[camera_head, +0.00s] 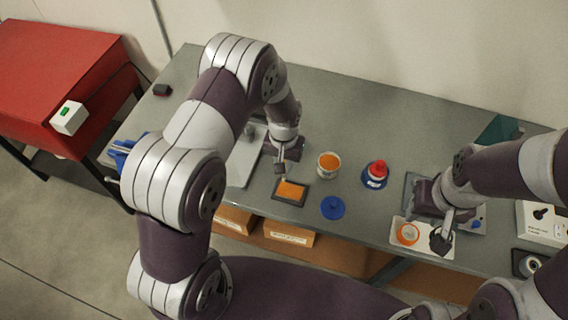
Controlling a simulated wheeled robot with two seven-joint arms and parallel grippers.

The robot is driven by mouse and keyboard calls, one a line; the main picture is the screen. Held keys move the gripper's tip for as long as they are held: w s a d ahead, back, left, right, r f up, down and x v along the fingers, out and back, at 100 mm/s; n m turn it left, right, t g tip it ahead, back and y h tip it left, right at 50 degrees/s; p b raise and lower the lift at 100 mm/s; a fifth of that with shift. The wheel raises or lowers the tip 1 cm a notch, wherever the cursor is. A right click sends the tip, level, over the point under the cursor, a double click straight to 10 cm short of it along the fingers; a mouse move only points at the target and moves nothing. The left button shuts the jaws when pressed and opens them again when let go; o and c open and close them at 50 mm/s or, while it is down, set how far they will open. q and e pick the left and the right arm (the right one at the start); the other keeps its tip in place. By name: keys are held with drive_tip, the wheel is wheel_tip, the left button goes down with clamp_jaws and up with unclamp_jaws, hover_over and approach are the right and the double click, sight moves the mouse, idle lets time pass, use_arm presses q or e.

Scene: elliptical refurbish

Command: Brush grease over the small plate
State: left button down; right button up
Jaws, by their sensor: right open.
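A small dark square plate (276,195) with an orange patch on its top lies near the table's front edge. A white-rimmed tub (329,173) with orange contents stands to its right. My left gripper (279,168) hangs just above the plate's back left edge. Its jaws are too small to tell their state, and I cannot make out a brush in them. My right gripper (441,238) is open at the right, low over a white board (432,251) with an orange ring on it. I cannot tell whether it touches the board.
A blue lid (333,207) and a red-topped blue container (375,174) stand on the grey table (335,105). A white box (543,222) is at the right edge. A red cabinet (55,65) is at the left. The table's back middle is clear.

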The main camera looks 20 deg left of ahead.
use_arm(q)
drive_tip(key=shift+d+r+p, duration=0.15)
drive_tip(key=shift+r+p, duration=0.1)
drive_tip(key=shift+r, duration=0.3)
drive_tip(key=shift+d+r+p, duration=0.15)
drive_tip(key=shift+r+p, duration=0.1)
drive_tip(key=shift+r, duration=0.3)
drive_tip(key=shift+r+p, duration=0.3)
drive_tip(key=shift+r, duration=0.1)
drive_tip(key=shift+a+r+p, duration=0.2)
drive_tip(key=shift+r+p, duration=0.55)
drive_tip(key=shift+r, duration=0.2)
drive_tip(key=shift+d+r, duration=0.1)
drive_tip(key=shift+r, duration=0.05)
